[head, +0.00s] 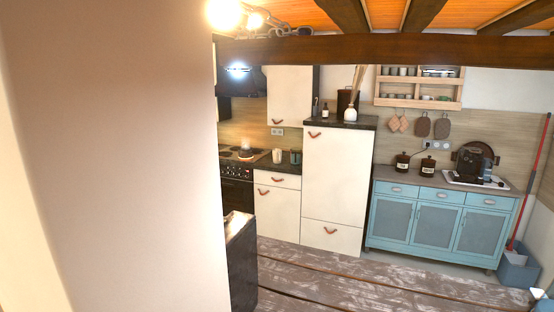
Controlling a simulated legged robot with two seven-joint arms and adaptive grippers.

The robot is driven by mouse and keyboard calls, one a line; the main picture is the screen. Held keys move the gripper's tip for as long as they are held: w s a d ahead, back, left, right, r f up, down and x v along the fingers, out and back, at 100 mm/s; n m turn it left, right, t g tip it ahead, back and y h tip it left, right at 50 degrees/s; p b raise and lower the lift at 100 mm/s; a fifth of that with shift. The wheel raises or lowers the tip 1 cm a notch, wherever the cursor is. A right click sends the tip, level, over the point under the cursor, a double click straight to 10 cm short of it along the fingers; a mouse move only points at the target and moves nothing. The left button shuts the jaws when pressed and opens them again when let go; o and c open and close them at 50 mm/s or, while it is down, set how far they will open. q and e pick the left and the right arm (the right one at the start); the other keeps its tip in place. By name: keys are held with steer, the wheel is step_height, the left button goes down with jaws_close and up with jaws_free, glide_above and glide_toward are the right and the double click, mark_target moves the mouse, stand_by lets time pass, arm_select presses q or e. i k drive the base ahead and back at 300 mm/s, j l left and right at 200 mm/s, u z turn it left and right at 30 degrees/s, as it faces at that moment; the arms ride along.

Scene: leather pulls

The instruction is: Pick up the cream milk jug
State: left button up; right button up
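A small cream jug (278,156) stands on the dark countertop (262,166) across the kitchen, to the right of the stove. It is upright and small in the head view, and its handle cannot be made out. A dark container (295,157) stands just to its right. Neither of my grippers shows in the head view.
A pale wall (120,150) fills the left side, close by. A dark-sided cabinet (241,262) stands beyond its edge. A tall cream cabinet (334,178) and a blue sideboard (440,218) line the far wall.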

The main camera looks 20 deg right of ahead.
mark_target(276, 152)
steer(key=u, duration=1.1)
steer(key=i+j+u, duration=0.15)
steer(key=j, duration=0.3)
steer(key=i+j+u, duration=0.1)
steer(key=j, duration=0.3)
steer(key=i+j+u, duration=0.15)
steer(key=j, duration=0.3)
steer(key=i+j+u, duration=0.15)
steer(key=i+j, duration=0.15)
steer(key=i+j+z, duration=0.25)
steer(key=i, duration=0.3)
steer(key=i+j+z, duration=0.15)
steer(key=i+z, duration=0.15)
steer(key=i, duration=0.25)
steer(key=i+j+z, duration=0.25)
steer(key=i+j, duration=0.15)
steer(key=i, duration=0.15)
steer(key=i+l+z, duration=0.45)
steer(key=i+z, duration=0.5)
steer(key=i+j+z, duration=0.15)
steer(key=i+z, duration=0.3)
steer(key=i, duration=0.2)
steer(key=i+j+z, duration=0.25)
steer(key=i+z, duration=0.25)
steer(key=i+j+z, duration=0.1)
steer(key=i+z, duration=0.2)
steer(key=i, duration=2)
